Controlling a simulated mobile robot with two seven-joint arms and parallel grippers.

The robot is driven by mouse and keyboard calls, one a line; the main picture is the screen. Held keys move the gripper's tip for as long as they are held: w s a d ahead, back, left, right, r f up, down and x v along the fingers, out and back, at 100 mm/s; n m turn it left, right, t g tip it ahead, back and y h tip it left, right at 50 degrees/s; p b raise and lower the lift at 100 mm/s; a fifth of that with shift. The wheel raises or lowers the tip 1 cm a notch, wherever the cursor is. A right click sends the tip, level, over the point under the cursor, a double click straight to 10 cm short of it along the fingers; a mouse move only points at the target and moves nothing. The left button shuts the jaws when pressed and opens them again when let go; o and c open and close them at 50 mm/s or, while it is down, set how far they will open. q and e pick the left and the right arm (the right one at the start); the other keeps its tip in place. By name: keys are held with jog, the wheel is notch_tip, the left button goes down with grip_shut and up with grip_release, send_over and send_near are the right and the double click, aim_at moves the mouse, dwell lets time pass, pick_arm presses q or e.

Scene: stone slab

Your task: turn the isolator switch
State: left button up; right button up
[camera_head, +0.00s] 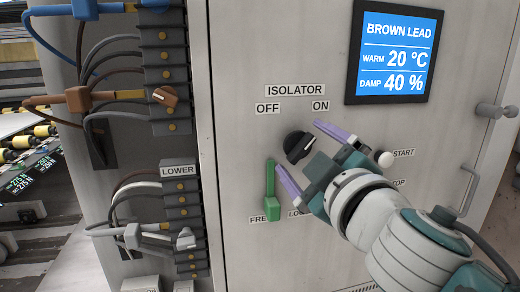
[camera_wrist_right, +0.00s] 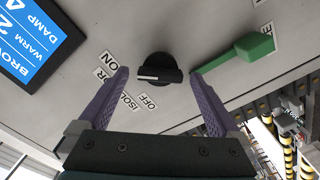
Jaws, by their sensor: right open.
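The isolator switch is a round black knob (camera_head: 297,146) with a raised grip and a pale mark, on the grey panel below the ISOLATOR label (camera_head: 295,90). The OFF label (camera_head: 268,108) is at its upper left and the ON label (camera_head: 320,106) at its upper right. My right gripper (camera_head: 295,145) is open, its purple fingers on either side of the knob. In the right wrist view, the knob (camera_wrist_right: 160,69) sits between and just beyond the fingertips (camera_wrist_right: 158,74), with gaps on both sides. I cannot tell the switch's exact setting. My left gripper is out of view.
A green lever (camera_head: 270,190) is close to the lower-left finger. A pale START button (camera_head: 384,159) is right of the gripper. A blue display (camera_head: 394,52) is above. Cables and terminal blocks (camera_head: 168,70) fill the left bay. A door handle (camera_head: 468,190) is at right.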

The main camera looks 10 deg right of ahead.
jog(key=c, duration=1.4)
